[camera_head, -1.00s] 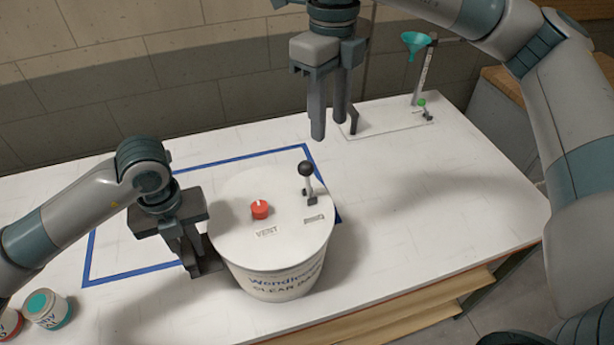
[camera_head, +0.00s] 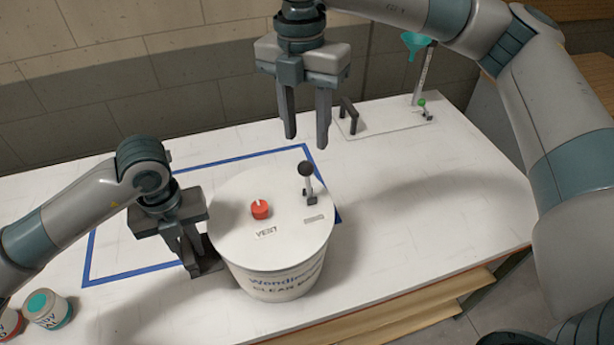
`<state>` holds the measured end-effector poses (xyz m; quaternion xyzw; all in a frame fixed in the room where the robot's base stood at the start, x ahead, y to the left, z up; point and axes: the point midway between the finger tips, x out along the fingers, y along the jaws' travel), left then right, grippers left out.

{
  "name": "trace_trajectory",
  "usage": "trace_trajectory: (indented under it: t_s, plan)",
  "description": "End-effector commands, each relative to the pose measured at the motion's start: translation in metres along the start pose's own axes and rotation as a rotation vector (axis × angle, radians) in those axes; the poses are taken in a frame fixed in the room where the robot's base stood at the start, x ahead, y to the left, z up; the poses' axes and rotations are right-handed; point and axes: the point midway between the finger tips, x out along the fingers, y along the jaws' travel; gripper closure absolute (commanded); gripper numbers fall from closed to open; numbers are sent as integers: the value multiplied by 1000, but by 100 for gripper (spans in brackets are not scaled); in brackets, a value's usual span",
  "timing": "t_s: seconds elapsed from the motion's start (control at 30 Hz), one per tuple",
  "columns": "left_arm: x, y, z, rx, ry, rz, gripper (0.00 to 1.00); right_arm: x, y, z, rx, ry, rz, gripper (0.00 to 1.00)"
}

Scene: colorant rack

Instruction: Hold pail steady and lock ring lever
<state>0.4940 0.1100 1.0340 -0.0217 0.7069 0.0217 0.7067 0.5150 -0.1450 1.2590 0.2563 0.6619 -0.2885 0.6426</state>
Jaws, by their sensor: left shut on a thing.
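A white pail (camera_head: 270,262) with printed lettering stands upright on the table, partly over the blue outline. Its lid carries a red vent cap (camera_head: 260,209) and a ring lever (camera_head: 308,180) with a black ball knob, which stands up near the right rim. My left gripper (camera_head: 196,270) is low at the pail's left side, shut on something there. What lies between its fingers is hard to make out. My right gripper (camera_head: 306,142) hangs above and behind the lever, its two fingers apart with nothing between them. It does not touch the lever.
A blue tape outline (camera_head: 135,172) marks the white table (camera_head: 440,205). Two small paint tins, one teal-topped (camera_head: 48,308), stand at the lower left. At the back right is a plate (camera_head: 390,122) with a black handle and a teal funnel (camera_head: 415,42). The table's right side is clear.

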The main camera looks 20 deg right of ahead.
Motion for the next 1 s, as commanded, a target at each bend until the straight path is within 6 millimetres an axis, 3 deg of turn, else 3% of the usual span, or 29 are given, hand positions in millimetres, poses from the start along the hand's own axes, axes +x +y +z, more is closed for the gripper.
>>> trace_trajectory:
  t_s: [0.2,0.7,1.0]
  plan:
    - [0,0,0,0,-1,0,100,1,2,-3,117,-1,-2,62]
    - [0,0,0,0,-1,0,100,3,2,-3,132,0,-3,62]
    - [0,0,0,0,-1,0,100,28,2,-3,131,0,-5,62]
